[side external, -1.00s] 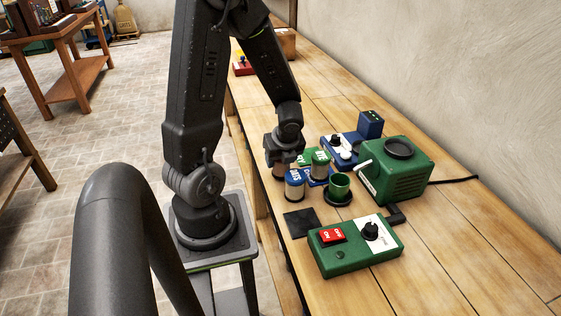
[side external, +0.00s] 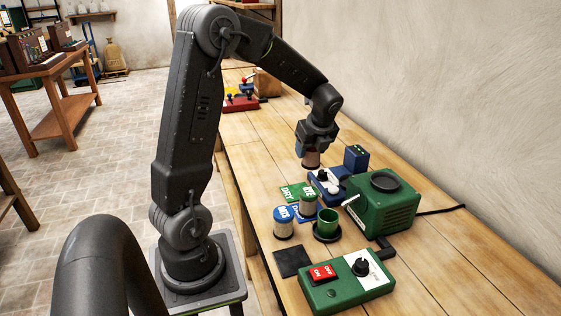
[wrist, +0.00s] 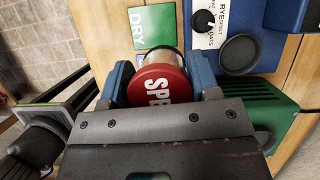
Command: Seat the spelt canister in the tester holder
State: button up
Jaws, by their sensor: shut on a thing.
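My gripper (side external: 318,147) is shut on the spelt canister (wrist: 163,85), around its side, with the red "SPE…" lid showing in the wrist view. The tester has a dark knob on a white grain-name panel (wrist: 201,40). A dark round seat (wrist: 240,54), which looks like the holder, lies beside the panel, right of the canister in the wrist view. Its inside looks empty. The gap under the canister cannot be judged exactly.
The blue-lidded oats canister (side external: 283,225) and a green-lidded canister (side external: 308,206) stand nearer, beside a green cup (side external: 327,220). The green mill (side external: 390,210) and a blue upright box (side external: 356,158) flank the tester. A green control box (side external: 345,290) stands in front.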

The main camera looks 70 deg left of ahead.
send_near(352, 168)
jog(key=s+r, duration=0.2)
jog(key=s, duration=0.2)
jog(key=shift+w+d+f, duration=0.1)
jog(key=shift+d+f, duration=0.1)
jog(key=shift+f, duration=1.35)
jog(key=shift+w+d+f, duration=0.1)
jog(key=shift+d+f, duration=0.1)
jog(key=shift+f, duration=1.35)
jog(key=shift+f, duration=0.6)
jog(key=o, duration=0.8)
jog(key=shift+s, duration=0.1)
jog(key=shift+c, duration=0.2)
jog(key=v, duration=1.1)
jog(key=shift+r, duration=0.1)
